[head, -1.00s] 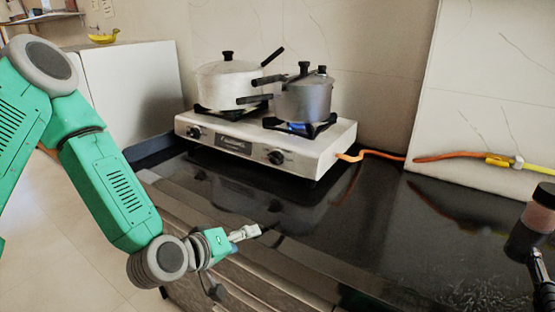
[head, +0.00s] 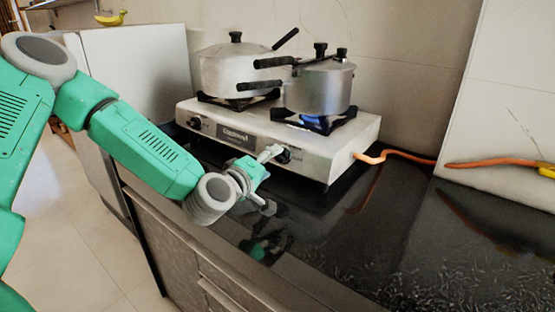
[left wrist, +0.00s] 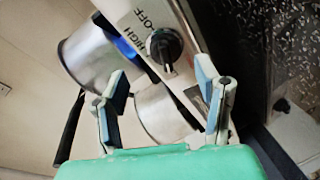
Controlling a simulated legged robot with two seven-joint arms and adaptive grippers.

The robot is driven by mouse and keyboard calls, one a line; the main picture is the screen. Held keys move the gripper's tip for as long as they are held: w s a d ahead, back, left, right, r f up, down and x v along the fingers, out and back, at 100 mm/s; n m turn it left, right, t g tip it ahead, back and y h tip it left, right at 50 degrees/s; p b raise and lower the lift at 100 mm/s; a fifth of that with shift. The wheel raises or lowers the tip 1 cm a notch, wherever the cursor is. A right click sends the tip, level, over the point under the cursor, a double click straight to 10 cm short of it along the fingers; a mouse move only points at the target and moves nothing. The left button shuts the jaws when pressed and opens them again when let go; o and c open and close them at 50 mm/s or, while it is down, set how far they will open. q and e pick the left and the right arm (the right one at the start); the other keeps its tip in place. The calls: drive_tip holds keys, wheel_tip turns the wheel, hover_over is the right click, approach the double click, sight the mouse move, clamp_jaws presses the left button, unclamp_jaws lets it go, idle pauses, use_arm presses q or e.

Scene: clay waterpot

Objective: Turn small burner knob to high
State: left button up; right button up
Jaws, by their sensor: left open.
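The stove (head: 330,150) has two black front knobs, a left knob (head: 196,123) and a right knob (head: 288,155). The right knob shows in the left wrist view (left wrist: 164,46), with OFF and HIGH printed beside it. Its exact setting is hard to read. My left gripper (head: 270,178) is in front of the right knob, with one finger partly overlapping it in the head view. In the left wrist view my left gripper (left wrist: 160,70) is open, with the knob ahead of the gap between its fingers. My right gripper is out of view.
Blue flame shows under the grey pot. An orange hose (head: 395,155) runs right from the stove. The black counter (head: 400,230) is clear at front right.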

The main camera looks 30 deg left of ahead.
sight(278, 156)
use_arm(q)
drive_tip(key=w, duration=0.1)
drive_tip(key=w+a+f, duration=0.1)
drive_tip(key=w, duration=0.1)
drive_tip(key=w+a, duration=0.1)
drive_tip(key=w, duration=0.1)
drive_tip(key=shift+w+a+f+b, duration=0.1)
drive_tip(key=shift+w+f+b, duration=0.15)
drive_tip(key=shift+f+b, duration=0.1)
drive_tip(key=shift+d+r, duration=0.2)
drive_tip(key=shift+d, duration=0.1)
drive_tip(key=shift+d+r, duration=0.2)
drive_tip(key=shift+d, duration=0.2)
drive_tip(key=c, duration=1.1)
